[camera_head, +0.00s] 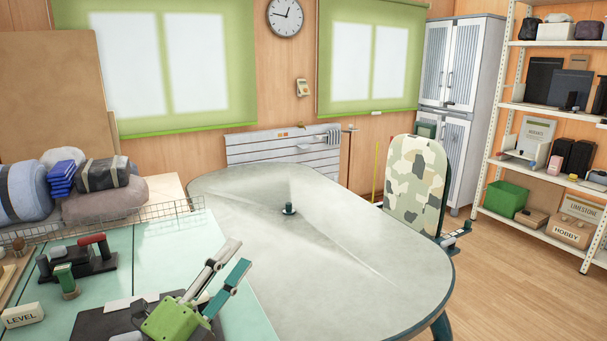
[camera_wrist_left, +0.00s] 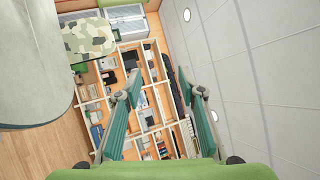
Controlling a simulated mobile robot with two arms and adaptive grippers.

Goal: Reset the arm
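My left gripper (camera_head: 238,257) shows at the bottom of the head view, with a green body and two long fingers pointing up and to the right. It is above the pale green worktop, near the edge of the large grey table. In the left wrist view the two teal fingers (camera_wrist_left: 159,84) stand well apart with nothing between them, so it is open and empty. That view looks out across the room toward the shelving and ceiling, tilted. My right gripper is not in view.
The rounded grey table (camera_head: 350,235) has a small dark green post (camera_head: 289,208) in its middle and is otherwise bare. A wire rack edge (camera_head: 150,213), bundles (camera_head: 105,200) and a red-handled tool (camera_head: 92,243) are at left. A camouflage chair (camera_head: 415,185) stands behind right.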

